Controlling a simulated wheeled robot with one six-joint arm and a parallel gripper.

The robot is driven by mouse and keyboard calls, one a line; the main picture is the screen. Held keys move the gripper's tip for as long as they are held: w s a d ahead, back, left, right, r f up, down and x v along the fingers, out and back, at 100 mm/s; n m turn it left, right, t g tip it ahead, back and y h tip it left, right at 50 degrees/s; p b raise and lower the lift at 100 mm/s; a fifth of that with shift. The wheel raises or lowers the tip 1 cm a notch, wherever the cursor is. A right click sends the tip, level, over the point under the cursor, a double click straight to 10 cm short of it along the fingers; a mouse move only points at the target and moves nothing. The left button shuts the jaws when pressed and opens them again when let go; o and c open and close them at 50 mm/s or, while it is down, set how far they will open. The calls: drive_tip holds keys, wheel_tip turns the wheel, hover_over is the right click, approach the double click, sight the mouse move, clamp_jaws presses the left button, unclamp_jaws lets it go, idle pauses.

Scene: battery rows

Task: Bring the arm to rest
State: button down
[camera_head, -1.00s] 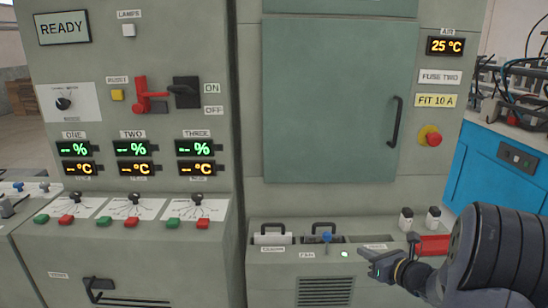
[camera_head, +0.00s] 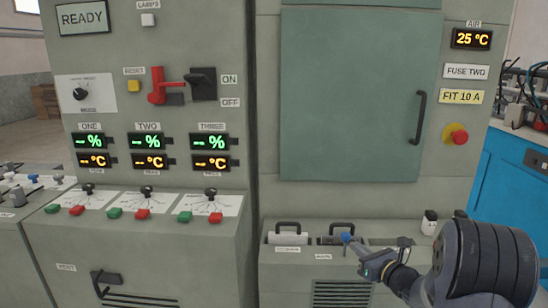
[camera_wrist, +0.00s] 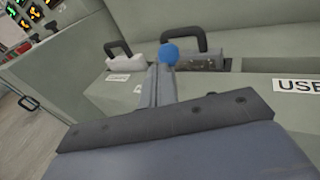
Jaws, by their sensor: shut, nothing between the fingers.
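My gripper (camera_head: 358,247) is at the lower right in the head view, over the low ledge in front of the green cabinet door. It is shut and empty. Its fingertips are close to a small blue knob (camera_head: 346,238); I cannot tell whether they touch. In the wrist view the shut fingers (camera_wrist: 161,83) point at the blue knob (camera_wrist: 169,54), which shows just beyond their tips. My dark forearm covers the right end of the ledge.
Two black-handled pieces (camera_head: 288,234) sit in the ledge (camera_head: 284,267). A white-bodied, black-topped item (camera_head: 429,222) stands near my arm. The green door (camera_head: 350,95), a red emergency button (camera_head: 457,137) and a READY panel (camera_head: 82,18) are behind. A blue cabinet (camera_head: 506,190) stands at right.

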drive_tip(key=f+t+b, duration=0.1)
drive_tip(key=b, duration=0.2)
drive_tip(key=n+t+b, duration=0.1)
drive_tip(key=b, duration=0.2)
drive_tip(key=shift+s+a+f+t, duration=0.2)
drive_tip(key=shift+f+t, duration=0.1)
drive_tip(key=shift+f, duration=0.1)
drive_tip(key=shift+s+r+y, duration=0.1)
drive_tip(key=shift+y, duration=0.2)
drive_tip(key=shift+r, duration=0.15)
